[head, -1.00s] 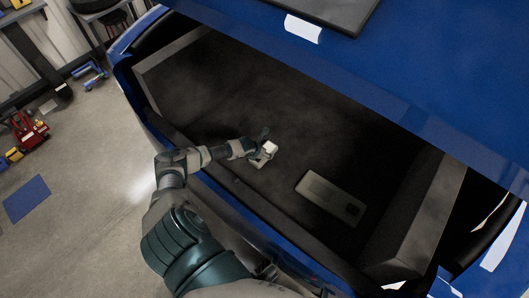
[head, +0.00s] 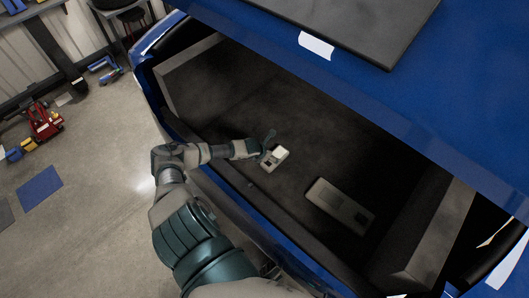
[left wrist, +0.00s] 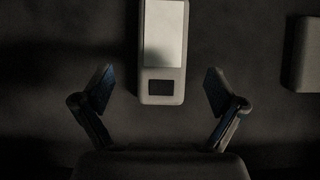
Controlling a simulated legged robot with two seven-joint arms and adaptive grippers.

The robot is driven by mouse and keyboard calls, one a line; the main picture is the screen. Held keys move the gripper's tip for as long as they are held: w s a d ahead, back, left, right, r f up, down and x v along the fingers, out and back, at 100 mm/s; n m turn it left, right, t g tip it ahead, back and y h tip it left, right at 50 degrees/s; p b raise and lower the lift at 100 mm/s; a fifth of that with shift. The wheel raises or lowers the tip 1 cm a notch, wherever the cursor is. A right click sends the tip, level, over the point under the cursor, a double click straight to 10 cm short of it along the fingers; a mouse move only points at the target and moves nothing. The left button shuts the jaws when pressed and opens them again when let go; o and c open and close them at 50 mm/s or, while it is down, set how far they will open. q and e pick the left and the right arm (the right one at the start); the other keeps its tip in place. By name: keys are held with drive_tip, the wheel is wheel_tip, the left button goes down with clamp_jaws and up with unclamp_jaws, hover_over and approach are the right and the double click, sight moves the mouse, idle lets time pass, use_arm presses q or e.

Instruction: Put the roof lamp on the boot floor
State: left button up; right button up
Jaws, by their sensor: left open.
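The roof lamp, a small grey block with a white panel and a dark square (head: 275,158), lies flat on the dark boot floor (head: 262,95). In the left wrist view the lamp (left wrist: 163,40) is upright in the picture, its dark-square end towards my gripper. My left gripper (head: 267,145) is at the lamp's left side in the head view. In the left wrist view my left gripper (left wrist: 160,76) is open, with one finger on each side of the lamp's near end and clear gaps between. My right gripper is not in view.
A longer grey flat device with a dark square (head: 339,206) lies on the boot floor to the right; its edge shows in the left wrist view (left wrist: 304,55). The blue car's boot sill (head: 262,222) runs below my arm. Floor between the two devices is clear.

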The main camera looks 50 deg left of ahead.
use_arm(q)
drive_tip(key=p+v, duration=0.1)
drive_tip(key=v, duration=0.3)
drive_tip(key=shift+s+a+r, duration=0.1)
drive_tip(key=shift+r, duration=0.1)
drive_tip(key=shift+s+d+r, duration=0.2)
drive_tip(key=shift+d+r, duration=0.3)
drive_tip(key=shift+d, duration=0.05)
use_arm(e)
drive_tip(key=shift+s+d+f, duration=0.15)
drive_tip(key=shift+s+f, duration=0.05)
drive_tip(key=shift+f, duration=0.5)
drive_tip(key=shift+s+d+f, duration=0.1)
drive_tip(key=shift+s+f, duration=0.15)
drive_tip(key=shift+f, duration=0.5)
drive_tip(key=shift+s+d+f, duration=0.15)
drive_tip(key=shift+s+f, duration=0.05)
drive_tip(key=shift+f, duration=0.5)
